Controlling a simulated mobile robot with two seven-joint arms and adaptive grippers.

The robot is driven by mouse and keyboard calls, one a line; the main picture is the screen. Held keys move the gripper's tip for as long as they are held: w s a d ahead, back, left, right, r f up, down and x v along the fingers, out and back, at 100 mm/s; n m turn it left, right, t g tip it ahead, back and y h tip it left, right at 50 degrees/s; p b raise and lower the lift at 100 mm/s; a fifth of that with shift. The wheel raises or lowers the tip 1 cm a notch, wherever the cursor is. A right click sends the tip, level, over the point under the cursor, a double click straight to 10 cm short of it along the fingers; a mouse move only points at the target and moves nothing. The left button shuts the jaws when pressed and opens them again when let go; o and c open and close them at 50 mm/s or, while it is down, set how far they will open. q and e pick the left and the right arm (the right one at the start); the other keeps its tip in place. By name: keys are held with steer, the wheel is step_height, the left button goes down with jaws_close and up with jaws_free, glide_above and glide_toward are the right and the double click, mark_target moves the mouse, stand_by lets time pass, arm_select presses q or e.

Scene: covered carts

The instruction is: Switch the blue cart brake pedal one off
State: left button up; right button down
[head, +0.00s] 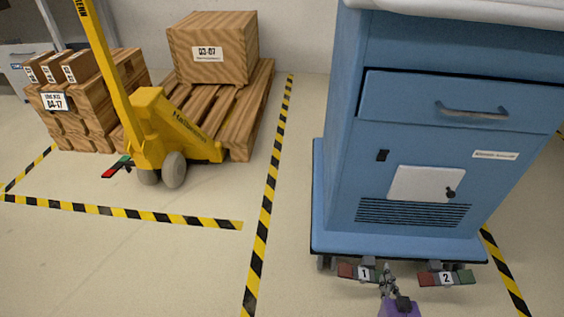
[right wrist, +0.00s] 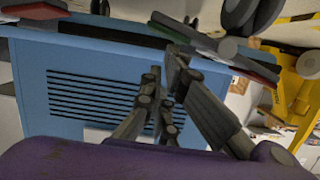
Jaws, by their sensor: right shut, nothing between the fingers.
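The blue cart (head: 335,215) stands at the right of the head view. Two brake pedals stick out low under its front edge. Pedal one (head: 364,274) has a red left end, a "1" label and a right end partly hidden by my gripper. Pedal two (head: 446,279), red and green, is to its right. My right gripper (head: 387,268) is shut and empty, its tips beside the right end of pedal one; contact cannot be told. In the right wrist view the shut fingers (right wrist: 168,72) are before the cart's vents, with pedal one's red end (right wrist: 250,67) beyond. My left gripper is not in view.
A yellow pallet jack (head: 150,125) stands at the left by a wooden pallet with a crate (head: 213,48). Stacked boxes (head: 85,100) are beside it. Black-yellow floor tape (head: 268,190) runs left of the cart. The floor between is clear.

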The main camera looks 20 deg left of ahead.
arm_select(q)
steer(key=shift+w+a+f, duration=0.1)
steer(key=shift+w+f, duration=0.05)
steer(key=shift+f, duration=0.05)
arm_select(e)
steer(key=shift+d+f, duration=0.15)
steer(key=shift+f, duration=0.05)
stand_by(0.4)
step_height(320, 180, up, 5)
steer(key=p, duration=0.3)
arm_select(q)
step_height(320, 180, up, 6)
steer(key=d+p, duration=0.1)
steer(key=p, duration=0.2)
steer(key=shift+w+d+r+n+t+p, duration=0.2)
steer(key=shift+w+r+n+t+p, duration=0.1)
steer(key=shift+p, duration=0.1)
arm_select(e)
steer(key=d+f+v, duration=0.1)
steer(key=v, duration=0.8)
steer(key=shift+s+d, duration=0.2)
steer(key=shift+d, duration=0.15)
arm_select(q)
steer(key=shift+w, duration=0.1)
